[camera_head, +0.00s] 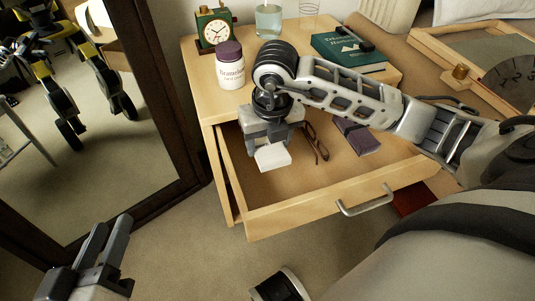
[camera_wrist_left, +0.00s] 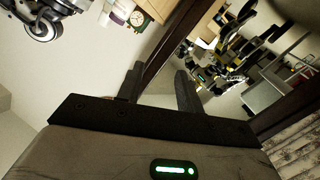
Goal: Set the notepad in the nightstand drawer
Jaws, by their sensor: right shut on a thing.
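The nightstand drawer (camera_head: 300,216) is pulled open in the head view. My right gripper (camera_head: 267,146) reaches down into the drawer's left part, shut on a small white block-like thing, seemingly the notepad (camera_head: 273,158). The notepad is inside the drawer's outline; I cannot tell whether it touches the drawer floor. My left gripper (camera_head: 115,224) is at the lower left, away from the nightstand, open and empty. Its two fingers stand apart in the left wrist view (camera_wrist_left: 160,85).
Brown glasses (camera_head: 316,143) and a dark purple case (camera_head: 358,136) lie in the drawer. A jar (camera_head: 230,68), clock (camera_head: 213,29), glass (camera_head: 268,20) and green book (camera_head: 348,54) stand or lie on the nightstand top (camera_head: 200,84). A framed mirror (camera_head: 150,110) stands at left.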

